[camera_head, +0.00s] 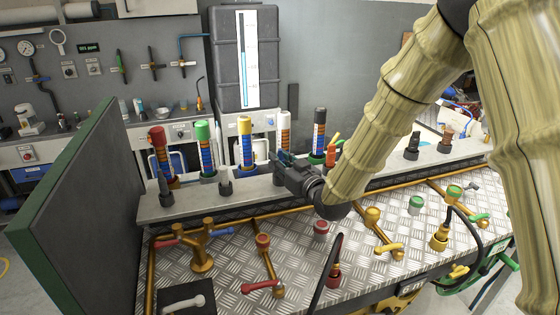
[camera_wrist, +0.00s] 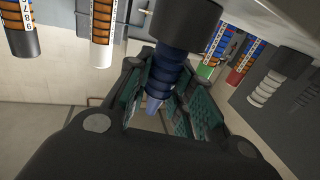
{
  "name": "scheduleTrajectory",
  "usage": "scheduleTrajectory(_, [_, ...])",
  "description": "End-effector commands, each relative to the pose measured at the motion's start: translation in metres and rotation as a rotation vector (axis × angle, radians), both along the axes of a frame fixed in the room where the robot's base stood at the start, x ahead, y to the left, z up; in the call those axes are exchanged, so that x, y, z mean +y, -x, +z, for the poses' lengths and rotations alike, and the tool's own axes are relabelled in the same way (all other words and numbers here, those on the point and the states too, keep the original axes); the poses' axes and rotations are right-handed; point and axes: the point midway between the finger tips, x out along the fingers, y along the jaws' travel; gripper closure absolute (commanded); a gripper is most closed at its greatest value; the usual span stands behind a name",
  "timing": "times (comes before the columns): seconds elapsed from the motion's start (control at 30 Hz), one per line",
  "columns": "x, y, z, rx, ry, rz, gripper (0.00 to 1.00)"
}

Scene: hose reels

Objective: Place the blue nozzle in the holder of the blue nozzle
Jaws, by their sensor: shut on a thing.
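My gripper (camera_head: 283,160) is over the grey rack ledge (camera_head: 250,198), in front of the white-capped and yellow-capped tubes. In the wrist view my gripper (camera_wrist: 160,105) has its green-padded fingers on both sides of the blue nozzle (camera_wrist: 165,75), which is ribbed and narrows to a pale blue tip. A wide dark cylinder (camera_wrist: 185,20) adjoins its thick end. I cannot tell whether this is the nozzle's collar or a holder. In the head view the gripper hides the nozzle and the ledge spot behind it.
Tubes with red (camera_head: 157,138), green (camera_head: 203,132), yellow (camera_head: 245,126) and dark (camera_head: 319,116) caps stand along the ledge. Dark nozzle-like pieces (camera_head: 165,190) stand left of my gripper, others (camera_head: 412,146) right. Brass valves (camera_head: 202,250) and hoses occupy the metal deck in front. A green-edged panel (camera_head: 75,200) bounds the left.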

Motion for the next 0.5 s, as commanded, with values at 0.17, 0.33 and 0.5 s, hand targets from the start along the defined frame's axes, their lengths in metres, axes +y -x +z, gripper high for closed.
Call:
scheduleTrajectory(0.17, [0.0000,0.0001,-0.0020,0.001,-0.001,0.000,0.99])
scheduleTrajectory(0.33, [0.0001,0.0002,-0.0031,0.001,-0.001,0.000,0.65])
scheduleTrajectory(0.5, [0.0002,0.0002,-0.0031,0.001,-0.001,0.000,0.56])
